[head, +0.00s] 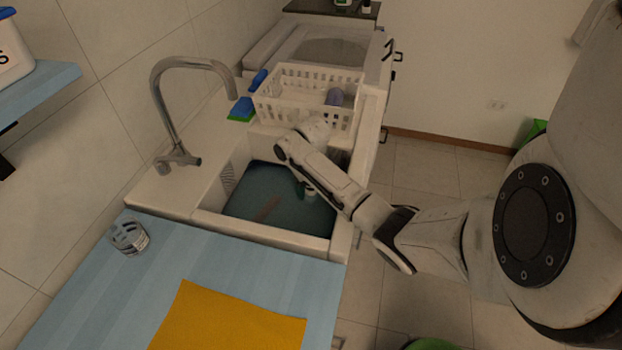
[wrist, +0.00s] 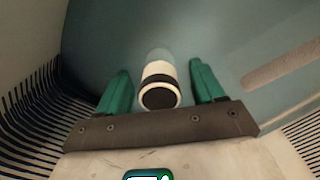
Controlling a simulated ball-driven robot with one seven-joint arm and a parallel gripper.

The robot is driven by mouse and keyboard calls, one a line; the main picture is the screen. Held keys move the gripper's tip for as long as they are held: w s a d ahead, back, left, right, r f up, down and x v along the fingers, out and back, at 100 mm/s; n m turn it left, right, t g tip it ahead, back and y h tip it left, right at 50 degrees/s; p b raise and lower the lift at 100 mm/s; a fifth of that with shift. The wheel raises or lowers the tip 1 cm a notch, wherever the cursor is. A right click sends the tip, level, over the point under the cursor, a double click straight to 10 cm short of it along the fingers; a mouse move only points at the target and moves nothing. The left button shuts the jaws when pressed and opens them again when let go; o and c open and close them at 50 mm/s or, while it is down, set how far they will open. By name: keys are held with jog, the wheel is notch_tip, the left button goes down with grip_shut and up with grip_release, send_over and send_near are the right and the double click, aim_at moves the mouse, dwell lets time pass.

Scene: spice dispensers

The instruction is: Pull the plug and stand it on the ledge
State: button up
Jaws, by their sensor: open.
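The plug (wrist: 159,88) is white with a dark end and lies between my gripper's two green fingers in the wrist view. My gripper (wrist: 160,68) is open, with a gap on each side of the plug. Part of the plug fades into the teal water. The sink holds teal water (head: 255,190). The pale ledge (head: 170,200) runs along the tap side of the sink.
A curved tap (head: 170,100) rises beside the sink. A white basket (head: 290,100) stands behind it, with a blue and green sponge (head: 242,109) to its left. A long brown thing (head: 268,208) shows in the water. A glass (head: 129,238) and yellow cloth (head: 230,322) are in front.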

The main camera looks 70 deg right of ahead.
jog(key=shift+f, duration=0.85)
jog(key=c, duration=1.1)
